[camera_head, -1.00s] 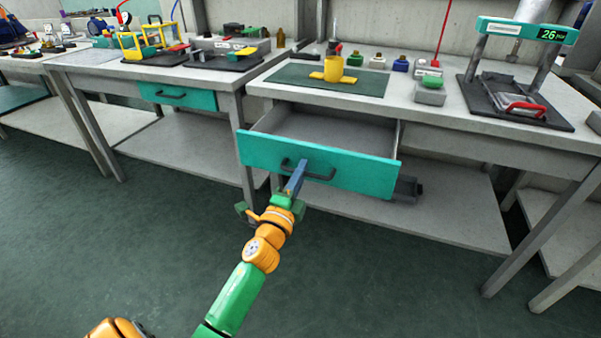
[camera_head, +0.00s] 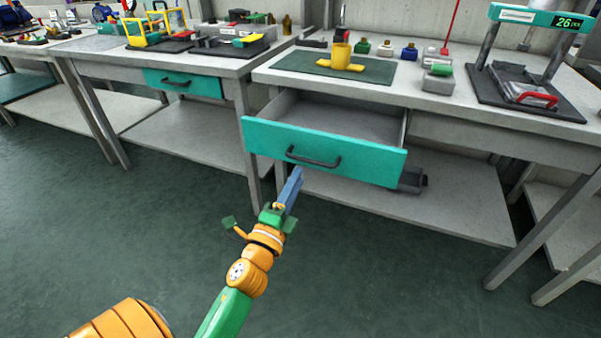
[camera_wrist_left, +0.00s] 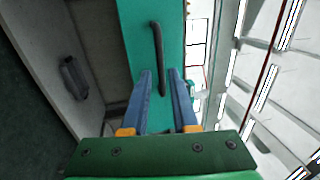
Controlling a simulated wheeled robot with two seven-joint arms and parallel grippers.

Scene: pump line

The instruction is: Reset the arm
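My left gripper (camera_head: 295,178) is in front of the open drawer (camera_head: 270,138) and empty. In the left wrist view its two blue fingers (camera_wrist_left: 161,76) stand apart, with a gap between them. The drawer's black handle (camera_head: 313,159) shows beyond the fingertips, and the handle also shows in the left wrist view (camera_wrist_left: 158,55). The gripper looks clear of the handle. The teal-fronted drawer is pulled out from under the bench and its visible inside looks empty. My right gripper is not in view.
The bench (camera_head: 430,100) carries a green mat (camera_head: 310,66) with a yellow cup-shaped part (camera_head: 341,57), several small bottles and a press-like stand (camera_head: 490,50). A closed teal drawer (camera_head: 205,84) is at the left. A dark object (camera_head: 411,180) lies on the lower shelf. The floor in front is free.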

